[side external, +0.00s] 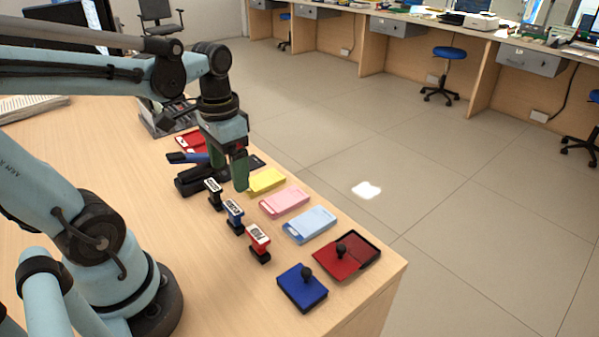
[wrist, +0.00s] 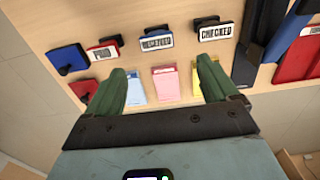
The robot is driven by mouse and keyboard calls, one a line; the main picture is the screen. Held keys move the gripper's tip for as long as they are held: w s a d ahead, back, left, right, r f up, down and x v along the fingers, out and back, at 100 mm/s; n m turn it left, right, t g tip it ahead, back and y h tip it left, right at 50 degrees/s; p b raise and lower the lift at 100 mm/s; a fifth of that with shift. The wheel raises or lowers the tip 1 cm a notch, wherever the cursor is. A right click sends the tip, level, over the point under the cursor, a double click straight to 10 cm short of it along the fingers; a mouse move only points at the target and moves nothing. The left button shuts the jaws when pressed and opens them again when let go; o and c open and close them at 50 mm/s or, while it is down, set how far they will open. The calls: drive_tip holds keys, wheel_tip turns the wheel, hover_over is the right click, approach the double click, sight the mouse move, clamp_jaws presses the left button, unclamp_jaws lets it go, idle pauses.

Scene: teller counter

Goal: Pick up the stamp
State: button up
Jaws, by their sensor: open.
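Three stamps stand in a row on the wooden counter: a black one (side external: 214,193) labelled CHECKED, a blue one (side external: 233,215) labelled RECEIVED and a red one (side external: 258,242) labelled PAID. In the wrist view, the black stamp (wrist: 214,32), the blue stamp (wrist: 157,41) and the red stamp (wrist: 103,50) lie beyond my fingertips. My gripper (side external: 238,172) is above the counter near the black stamp and yellow pad. Its green fingers (wrist: 162,72) are apart, with nothing held between them. The exact height above the counter is hard to tell.
Yellow (side external: 266,181), pink (side external: 285,202) and light blue (side external: 310,224) pads lie beside the stamps. A blue ink pad (side external: 302,289) and an open red one (side external: 337,262) sit near the corner.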

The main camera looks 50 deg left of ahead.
sight(233, 207)
drive_tip(key=shift+f, duration=3.2)
drive_tip(key=shift+s+d+f, duration=0.1)
drive_tip(key=shift+s+f, duration=0.05)
drive_tip(key=shift+f, duration=0.65)
drive_tip(key=shift+s+d+f, duration=0.1)
drive_tip(key=shift+f, duration=1.85)
drive_tip(key=c, duration=1.1)
